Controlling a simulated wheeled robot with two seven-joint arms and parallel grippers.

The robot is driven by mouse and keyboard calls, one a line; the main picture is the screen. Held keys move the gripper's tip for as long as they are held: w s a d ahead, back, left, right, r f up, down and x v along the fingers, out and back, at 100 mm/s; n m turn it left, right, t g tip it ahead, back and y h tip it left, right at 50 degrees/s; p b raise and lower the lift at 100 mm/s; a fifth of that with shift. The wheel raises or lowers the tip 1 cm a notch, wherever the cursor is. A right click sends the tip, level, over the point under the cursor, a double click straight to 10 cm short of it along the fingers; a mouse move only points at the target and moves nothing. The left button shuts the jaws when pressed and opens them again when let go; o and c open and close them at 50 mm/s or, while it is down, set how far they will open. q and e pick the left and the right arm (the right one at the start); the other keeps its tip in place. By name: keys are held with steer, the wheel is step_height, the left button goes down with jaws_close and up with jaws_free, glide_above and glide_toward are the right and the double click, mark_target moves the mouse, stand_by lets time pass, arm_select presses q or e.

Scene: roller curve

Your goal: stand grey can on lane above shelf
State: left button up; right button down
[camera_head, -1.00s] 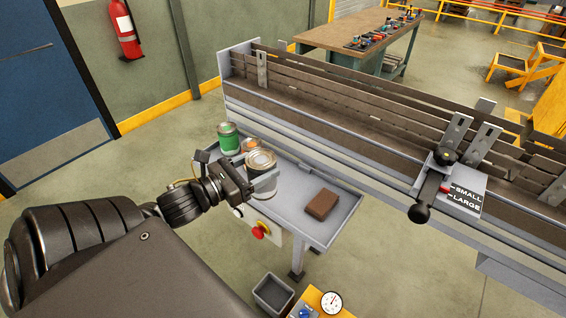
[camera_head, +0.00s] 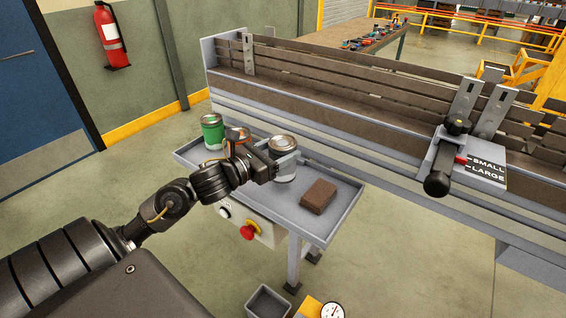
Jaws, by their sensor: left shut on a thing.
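The grey can (camera_head: 283,168) has a silver lid and appears upright at the back of the grey shelf (camera_head: 335,229). My left gripper (camera_head: 276,166) is shut on it from the left side. I cannot tell whether its base touches the shelf, because the gripper hides part of it. The lane (camera_head: 330,112) is a long brown strip with side rails, behind and above the shelf. My right gripper is not in view.
A green can (camera_head: 212,134) and an orange can (camera_head: 236,134), partly hidden by my arm, stand at the shelf's left. A brown block (camera_head: 318,196) lies to the right. A lever unit (camera_head: 450,160) with metal brackets sits on the lane's right part.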

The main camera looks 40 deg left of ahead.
arm_select(q)
steer(key=shift+w+f, duration=0.6)
steer(key=shift+f, duration=0.1)
step_height(320, 180, down, 2)
steer(key=shift+f+p, duration=0.15)
steer(key=shift+p, duration=0.4)
steer(key=shift+f, duration=0.3)
steer(key=shift+f, duration=0.1)
steer(key=shift+f, duration=0.1)
steer(key=o, duration=1.1)
steer(key=shift+c, duration=0.2)
